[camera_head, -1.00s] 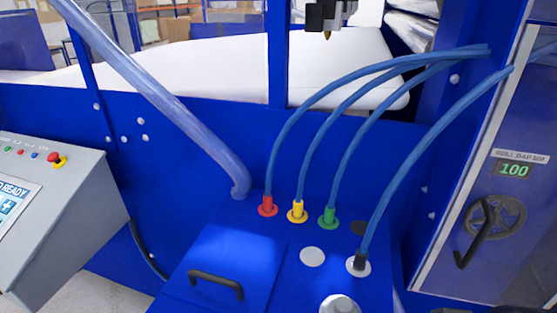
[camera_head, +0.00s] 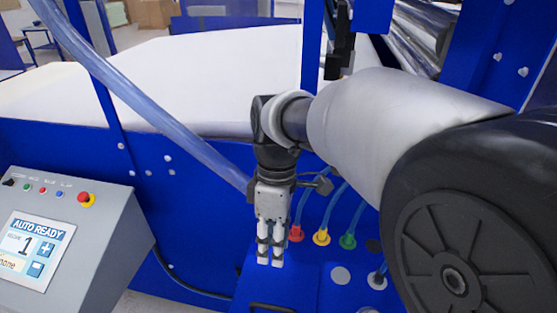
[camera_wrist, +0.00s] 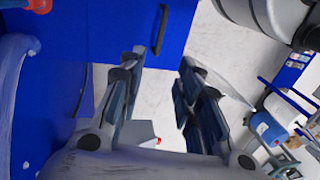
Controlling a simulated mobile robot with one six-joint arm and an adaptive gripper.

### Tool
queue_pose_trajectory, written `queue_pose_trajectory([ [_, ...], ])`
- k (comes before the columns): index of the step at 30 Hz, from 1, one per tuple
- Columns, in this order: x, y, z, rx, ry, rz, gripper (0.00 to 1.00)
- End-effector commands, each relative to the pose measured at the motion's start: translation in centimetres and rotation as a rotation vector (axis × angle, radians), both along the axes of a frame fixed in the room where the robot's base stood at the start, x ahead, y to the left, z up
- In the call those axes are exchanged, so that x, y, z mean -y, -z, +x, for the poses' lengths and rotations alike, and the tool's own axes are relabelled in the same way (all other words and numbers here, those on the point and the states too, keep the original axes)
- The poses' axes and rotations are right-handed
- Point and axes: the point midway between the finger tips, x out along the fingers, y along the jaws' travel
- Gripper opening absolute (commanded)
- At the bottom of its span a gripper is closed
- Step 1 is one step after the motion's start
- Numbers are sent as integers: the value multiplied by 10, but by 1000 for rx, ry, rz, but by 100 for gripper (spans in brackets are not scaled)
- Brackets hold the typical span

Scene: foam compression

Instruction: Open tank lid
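The tank lid (camera_head: 255,284) is a flat blue panel at the bottom of the head view, with a black bar handle (camera_head: 272,308) cut off by the picture's lower edge. In the wrist view the handle (camera_wrist: 161,28) shows at top centre on the blue lid (camera_wrist: 118,25). My gripper (camera_head: 270,262) points down above the lid in the head view. In the wrist view its fingers (camera_wrist: 163,62) are apart with nothing between them. The handle lies beyond the fingertips, not touched.
Red (camera_head: 296,234), yellow (camera_head: 321,237) and green (camera_head: 348,241) hose fittings stand right of my gripper. A thick pale-blue hose (camera_head: 140,95) runs down to the left of it. A grey control panel (camera_head: 80,235) stands at left. White foam (camera_head: 170,85) lies behind.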

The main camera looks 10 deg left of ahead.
Motion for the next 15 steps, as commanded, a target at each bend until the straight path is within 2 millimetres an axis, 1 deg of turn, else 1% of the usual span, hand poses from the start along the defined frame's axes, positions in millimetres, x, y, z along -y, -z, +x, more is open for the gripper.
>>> queue_pose_trajectory([
  [2, -3, 1, 0, -10, -22, -1, 31],
  [5, -4, 11, -1, -12, -27, -1, 31],
  [7, -4, 21, -3, -13, -26, -1, 31],
  [11, -4, 46, -9, -13, -25, -1, 31],
  [15, -4, 76, -15, -13, -24, -2, 31],
])
